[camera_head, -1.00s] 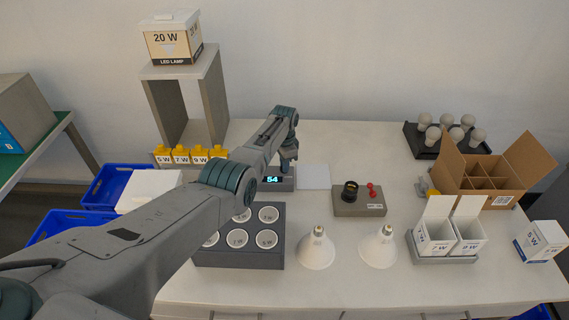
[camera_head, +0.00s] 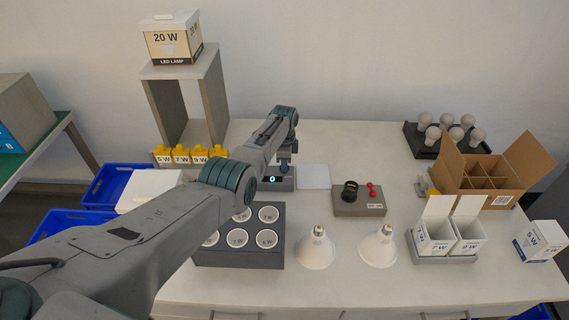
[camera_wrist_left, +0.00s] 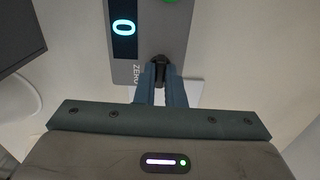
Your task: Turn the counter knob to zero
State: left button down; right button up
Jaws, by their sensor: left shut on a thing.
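The counter (camera_head: 283,184) is a grey box on the table whose lit display (camera_head: 271,180) reads 0. In the left wrist view the counter (camera_wrist_left: 172,38) shows its display (camera_wrist_left: 124,28) with a 0, the word ZERO beside the knob, and part of a green spot at the top edge. My left gripper (camera_wrist_left: 160,84) is shut on the dark knob (camera_wrist_left: 160,62), with a finger on each side of it. In the head view my left gripper (camera_head: 285,167) is over the counter, and the knob is hidden there. My right gripper is not in view.
A tray of round sockets (camera_head: 240,258) sits in front of the counter. Two lamps (camera_head: 317,252) stand in front.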

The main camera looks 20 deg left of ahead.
pick_arm(q)
jog(key=c, duration=1.5)
grip_release()
jog(key=shift+r, duration=0.3)
notch_tip(320, 180, up, 10)
jog(key=shift+r+b, duration=0.1)
jog(key=shift+b, duration=0.2)
